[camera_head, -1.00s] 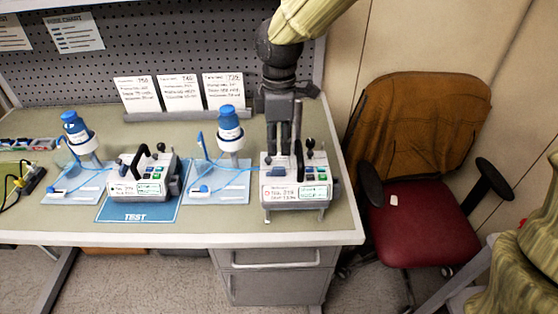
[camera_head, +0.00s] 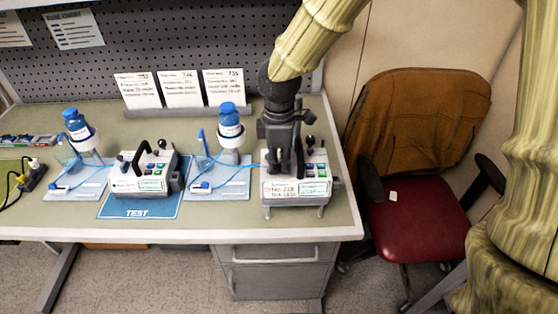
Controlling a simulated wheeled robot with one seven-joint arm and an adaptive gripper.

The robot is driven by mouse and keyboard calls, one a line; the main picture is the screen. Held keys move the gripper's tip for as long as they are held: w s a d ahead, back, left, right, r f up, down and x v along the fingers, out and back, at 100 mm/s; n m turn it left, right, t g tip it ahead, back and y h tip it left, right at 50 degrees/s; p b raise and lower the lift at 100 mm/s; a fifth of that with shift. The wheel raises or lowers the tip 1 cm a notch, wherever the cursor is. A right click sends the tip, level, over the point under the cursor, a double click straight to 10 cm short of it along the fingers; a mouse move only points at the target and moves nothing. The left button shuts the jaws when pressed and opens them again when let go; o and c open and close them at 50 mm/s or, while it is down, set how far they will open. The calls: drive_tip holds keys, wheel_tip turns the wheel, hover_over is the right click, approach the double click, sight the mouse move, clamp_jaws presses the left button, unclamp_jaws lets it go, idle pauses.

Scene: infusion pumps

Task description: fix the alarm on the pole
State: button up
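My gripper (camera_head: 283,160) points down over the white pump at the right (camera_head: 297,187), at the left part of its top. It hides that part and the pump's handle, so touch and finger opening cannot be told. The right pump stands on short legs. Its front has a label with a small red mark at left and a green-edged label at right. A second white pump (camera_head: 142,185) with a black handle sits on the blue TEST mat (camera_head: 137,213). I cannot clearly make out a pole.
Two blue-capped bottles (camera_head: 77,128) (camera_head: 229,122) stand on trays with blue tubing. Three cards (camera_head: 181,88) lean at the back. A power strip (camera_head: 34,176) lies at left. A chair (camera_head: 418,222) stands right of the bench (camera_head: 180,236).

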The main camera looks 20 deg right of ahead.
clamp_jaws()
drive_tip(key=shift+r+m, duration=0.1)
drive_tip(key=shift+m, duration=0.2)
drive_tip(key=m+p, duration=0.2)
drive_tip(key=shift+m, duration=0.3)
drive_tip(key=m+p, duration=0.2)
drive_tip(key=m, duration=0.3)
drive_tip(key=shift+w, duration=0.1)
drive_tip(key=m+p, duration=0.2)
drive_tip(key=m, duration=0.3)
drive_tip(key=shift+d, duration=0.1)
drive_tip(key=shift+m+p, duration=0.85)
drive_tip(key=shift+m, duration=1.45)
